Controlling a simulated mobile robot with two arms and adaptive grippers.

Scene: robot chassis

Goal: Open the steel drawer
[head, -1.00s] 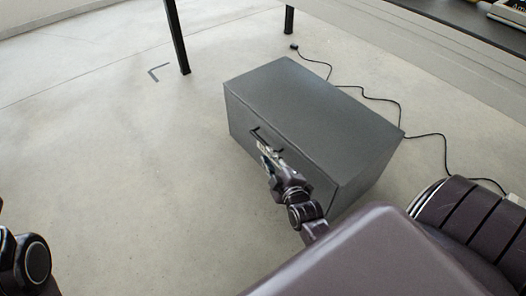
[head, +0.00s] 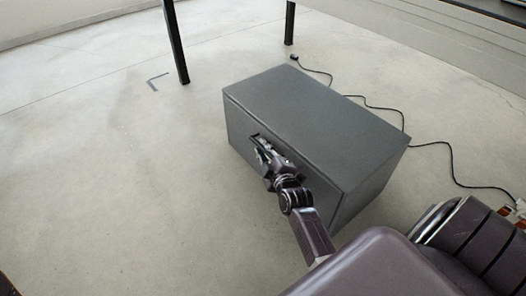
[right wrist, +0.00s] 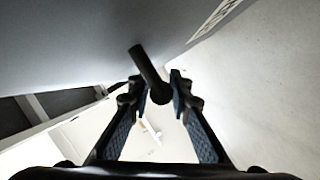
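The steel drawer (head: 315,112) is a dark grey box standing on the concrete floor, its front facing the lower left. Its front looks shut, flush with the box. My right gripper (head: 258,146) is at the bar handle near the top of the front and hides most of the handle in the head view. In the right wrist view, the dark handle bar (right wrist: 148,70) reaches between the two fingertips of my right gripper (right wrist: 160,88), which are apart on either side of it. I cannot tell whether either finger touches the bar. My left gripper is out of view.
A black cable (head: 448,160) runs on the floor behind and right of the box. Black table legs (head: 176,42) stand beyond it. The floor in front and to the left (head: 120,180) is clear.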

